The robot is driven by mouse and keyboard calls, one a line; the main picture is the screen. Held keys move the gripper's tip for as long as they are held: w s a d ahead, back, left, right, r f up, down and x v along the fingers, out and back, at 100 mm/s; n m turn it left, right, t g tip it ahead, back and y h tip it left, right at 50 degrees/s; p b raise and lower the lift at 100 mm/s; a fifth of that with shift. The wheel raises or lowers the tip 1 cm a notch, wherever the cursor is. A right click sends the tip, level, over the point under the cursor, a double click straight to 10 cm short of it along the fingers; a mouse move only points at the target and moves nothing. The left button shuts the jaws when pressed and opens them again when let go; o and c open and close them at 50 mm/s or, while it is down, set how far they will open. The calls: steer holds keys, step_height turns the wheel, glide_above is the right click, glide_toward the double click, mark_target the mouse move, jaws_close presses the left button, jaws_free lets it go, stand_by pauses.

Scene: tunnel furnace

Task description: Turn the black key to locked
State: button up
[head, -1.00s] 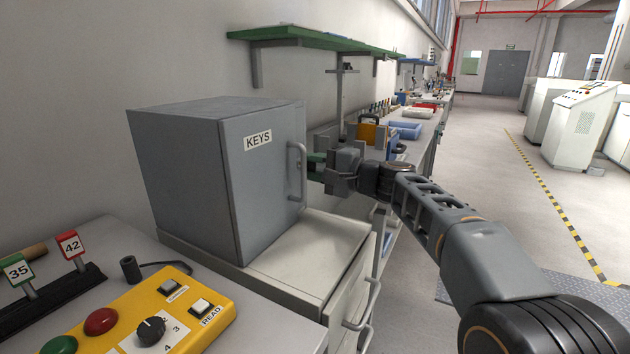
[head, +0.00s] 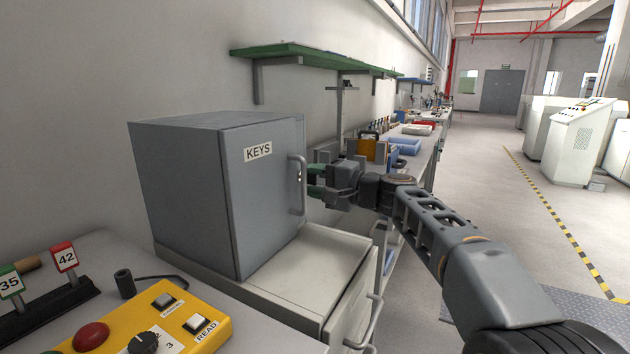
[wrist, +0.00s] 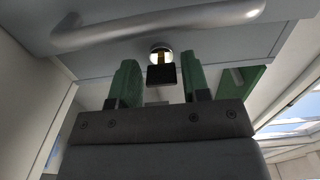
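The black key (wrist: 162,75) sits in a round lock (wrist: 161,54) on the door of the grey cabinet labelled KEYS (head: 225,190). In the wrist view its dark head lies between the two green fingertips of my gripper (wrist: 160,84), with a gap on either side. My gripper is open. In the head view my gripper (head: 316,181) is just right of the door's front, beside the handle (head: 301,185). The lock shows there as a small spot (head: 299,177) behind the handle. The key is too small there to tell its angle.
The handle bar (wrist: 160,28) runs close by the lock. A pale drawer unit (head: 300,275) stands under the cabinet. A yellow control box (head: 170,325) is at the lower left. A green shelf (head: 310,58) is above.

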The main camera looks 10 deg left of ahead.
steer(key=shift+o, duration=1)
steer(key=p+v, duration=0.1)
steer(key=v, duration=1.3)
steer(key=shift+r, duration=0.1)
steer(key=s+d+r+n+g+h+p, duration=0.1)
steer(key=s+d+h+p, duration=0.5)
steer(key=p, duration=0.9)
steer(key=s+d+r+n+g+h+p, duration=0.1)
steer(key=s+d+r+n+h+p, duration=0.1)
steer(key=s+d+h+p, duration=0.5)
steer(key=shift+s+d+n+h+p, duration=0.25)
steer(key=shift+s+h+p, duration=1.65)
steer(key=shift+s+p, duration=2.2)
